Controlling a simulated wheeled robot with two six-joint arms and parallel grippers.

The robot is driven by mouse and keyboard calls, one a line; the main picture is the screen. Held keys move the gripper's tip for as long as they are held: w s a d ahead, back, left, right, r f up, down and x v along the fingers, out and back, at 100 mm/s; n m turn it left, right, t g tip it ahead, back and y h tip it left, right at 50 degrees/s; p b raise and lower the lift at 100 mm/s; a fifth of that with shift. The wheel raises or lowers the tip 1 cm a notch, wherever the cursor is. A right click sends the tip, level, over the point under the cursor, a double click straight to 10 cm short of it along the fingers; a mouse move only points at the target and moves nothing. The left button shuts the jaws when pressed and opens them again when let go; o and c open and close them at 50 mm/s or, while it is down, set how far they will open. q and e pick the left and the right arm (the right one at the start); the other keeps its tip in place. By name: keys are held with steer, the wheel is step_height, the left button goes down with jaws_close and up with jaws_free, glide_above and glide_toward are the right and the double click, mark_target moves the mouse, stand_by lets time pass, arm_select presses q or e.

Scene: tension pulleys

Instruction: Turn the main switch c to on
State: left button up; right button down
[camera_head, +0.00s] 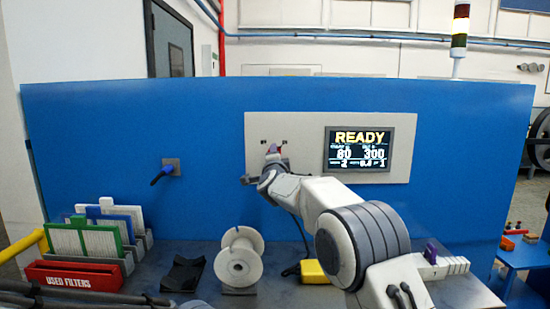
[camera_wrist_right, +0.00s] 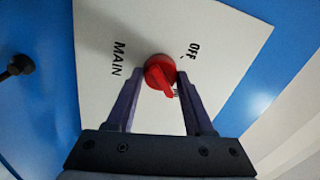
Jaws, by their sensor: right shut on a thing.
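The main switch is a red rotary knob (camera_wrist_right: 160,72) on a pale panel (camera_head: 290,130). In the right wrist view, the word MAIN stands left of it and OFF at its upper right. Its raised ridge points down and slightly right, away from OFF. No ON mark can be read; the finger on that side covers part of the panel. My right gripper (camera_wrist_right: 157,85) is shut on the knob, one purple finger on each side. In the head view, the gripper (camera_head: 267,165) is at the panel's lower left, and little of the knob shows. I cannot make out my left gripper.
A screen (camera_head: 359,149) reading READY is right of the knob. A black-handled lever (camera_head: 163,174) sits on the blue wall at the left. A white spool (camera_head: 239,262), a yellow block (camera_head: 314,272) and a red USED FILTERS tray (camera_head: 75,277) stand on the bench below.

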steer(key=shift+c, duration=1.4)
jaws_free()
steer(key=s+b, duration=0.4)
steer(key=s, duration=0.6)
steer(key=shift+s+f, duration=0.25)
steer(key=shift+f, duration=0.15)
